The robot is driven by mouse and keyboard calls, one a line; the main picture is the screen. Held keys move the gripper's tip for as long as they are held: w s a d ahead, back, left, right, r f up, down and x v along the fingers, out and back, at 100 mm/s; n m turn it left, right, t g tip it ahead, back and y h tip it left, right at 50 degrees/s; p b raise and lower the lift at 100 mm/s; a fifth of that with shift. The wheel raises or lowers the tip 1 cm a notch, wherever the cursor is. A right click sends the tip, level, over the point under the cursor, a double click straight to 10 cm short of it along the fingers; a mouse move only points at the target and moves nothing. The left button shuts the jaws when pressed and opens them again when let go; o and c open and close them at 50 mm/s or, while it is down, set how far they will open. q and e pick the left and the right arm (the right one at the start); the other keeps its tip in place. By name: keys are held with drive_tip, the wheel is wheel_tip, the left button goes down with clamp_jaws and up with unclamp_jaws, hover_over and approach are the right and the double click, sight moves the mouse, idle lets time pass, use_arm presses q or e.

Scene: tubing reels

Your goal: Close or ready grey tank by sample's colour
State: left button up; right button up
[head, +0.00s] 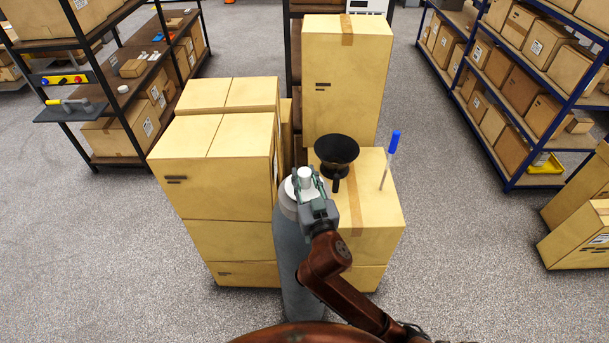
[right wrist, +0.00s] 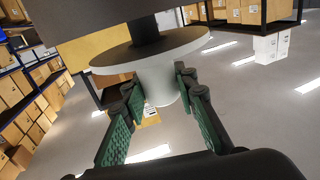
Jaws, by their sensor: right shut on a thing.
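The grey tank (head: 290,250) stands upright in front of the boxes, with a pale shoulder. My right gripper (head: 306,186) is at its top, shut on a white cap (head: 305,172). In the right wrist view the cap (right wrist: 153,85) has a wide round flange and sits between the green-padded fingers (right wrist: 155,105). A dark stem joins the flange to a dark shape at the picture's top edge. I cannot tell whether the cap is seated in the tank. A black funnel (head: 337,152) and a blue-topped thin stick (head: 393,143), possibly the sample, stand on a box behind.
Cardboard boxes (head: 215,150) are stacked left of the tank, and a lower box (head: 370,215) stands to its right. A tall box (head: 346,80) rises behind. Shelves line both sides (head: 555,100). Grey floor is free at left and right.

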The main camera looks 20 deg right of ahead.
drive_tip(key=shift+f+b, duration=0.9)
drive_tip(key=shift+f, duration=0.35)
drive_tip(key=o, duration=1.2)
drive_tip(key=shift+s, duration=0.15)
drive_tip(key=s, duration=1.1)
drive_tip(key=shift+s+a, duration=0.25)
drive_tip(key=shift+s, duration=0.15)
